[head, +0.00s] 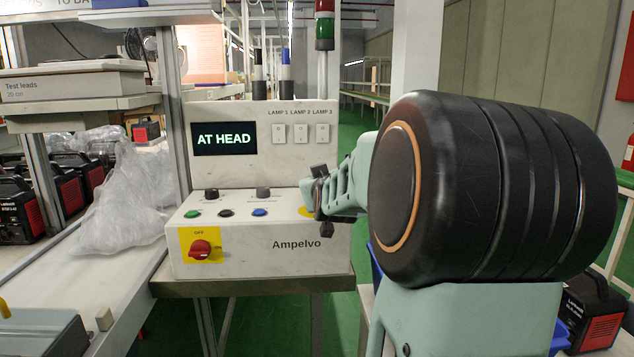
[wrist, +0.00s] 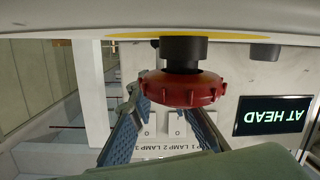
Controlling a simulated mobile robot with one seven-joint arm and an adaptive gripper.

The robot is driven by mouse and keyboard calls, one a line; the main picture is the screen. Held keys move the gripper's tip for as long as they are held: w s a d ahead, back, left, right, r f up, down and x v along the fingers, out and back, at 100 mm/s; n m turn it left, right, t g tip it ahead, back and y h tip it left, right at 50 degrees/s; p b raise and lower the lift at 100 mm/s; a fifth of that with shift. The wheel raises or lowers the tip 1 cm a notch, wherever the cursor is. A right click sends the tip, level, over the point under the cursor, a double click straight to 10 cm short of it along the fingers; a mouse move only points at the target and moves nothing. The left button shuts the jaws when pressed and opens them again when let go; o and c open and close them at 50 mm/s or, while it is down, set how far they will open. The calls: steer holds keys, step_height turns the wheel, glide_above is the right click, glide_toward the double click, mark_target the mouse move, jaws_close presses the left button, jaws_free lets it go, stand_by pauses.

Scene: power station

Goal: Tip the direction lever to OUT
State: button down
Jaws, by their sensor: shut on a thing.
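A white control box (head: 261,250) marked Ampelvo stands in front of me, its display (head: 224,138) reading AT HEAD. No part is clearly labelled as the direction lever. A black control (head: 211,194) and a grey control (head: 263,192) stand on the sloped top, too small to tell knob from lever. My gripper (head: 319,193) is at the panel's right end, over a yellow disc (head: 305,212). The wrist view, upside down, shows my fingers (wrist: 176,104) on a red ribbed mushroom head (wrist: 183,90) with a black collar on that disc. The far finger contact is partly hidden.
Green, black and blue (head: 260,212) buttons line the panel's front slope. A red rotary switch (head: 200,249) sits on a yellow plate at the lower left. Three lamp switches (head: 301,133) are on the upright back. A plastic-wrapped heap (head: 122,190) lies on the left bench.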

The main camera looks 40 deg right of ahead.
stand_by(0.4)
steer(key=c, duration=1.8)
jaws_free()
steer(key=shift+r, duration=4.95)
